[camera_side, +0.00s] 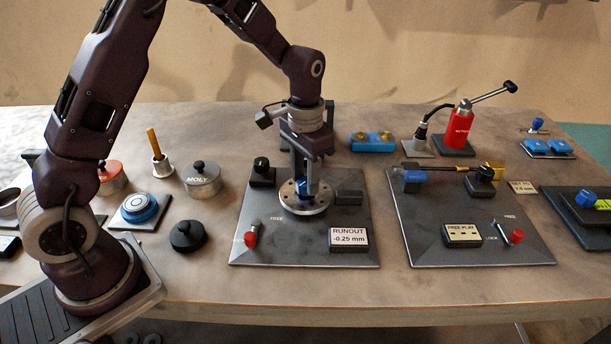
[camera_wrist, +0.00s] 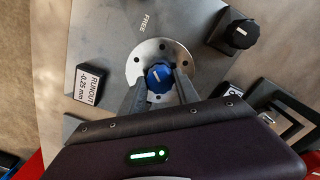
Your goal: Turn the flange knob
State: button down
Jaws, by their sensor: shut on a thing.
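The flange (camera_side: 293,207) is a round silvery disc with bolt holes on a dark grey plate (camera_side: 270,244). It also shows in the wrist view (camera_wrist: 140,68). The flange knob (camera_wrist: 158,75) is blue with a white pointer line and stands at the disc's centre. My gripper (camera_side: 304,188) points straight down over the disc, its fingers shut on the blue knob. In the wrist view my gripper (camera_wrist: 160,85) has one finger on each side of the knob. In the side view the fingers partly hide the knob.
On the same plate are a black knob (camera_side: 262,170), a red-handled lever (camera_side: 251,238) and a display (camera_side: 348,239) reading RUNOUT -0.25 mm. A second plate (camera_side: 480,250) with a FREE PLAY display stands to the right. A MOLY tin (camera_side: 202,180) and black lidded pot (camera_side: 188,237) stand left.

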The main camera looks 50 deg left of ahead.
jog(key=n, duration=0.5)
jog(key=shift+w, duration=0.1)
jog(key=shift+n, duration=0.4)
dwell(0.3)
jog(key=c, duration=0.9)
grip_release()
notch_tip(320, 180, up, 7)
jog(key=shift+r, duration=0.1)
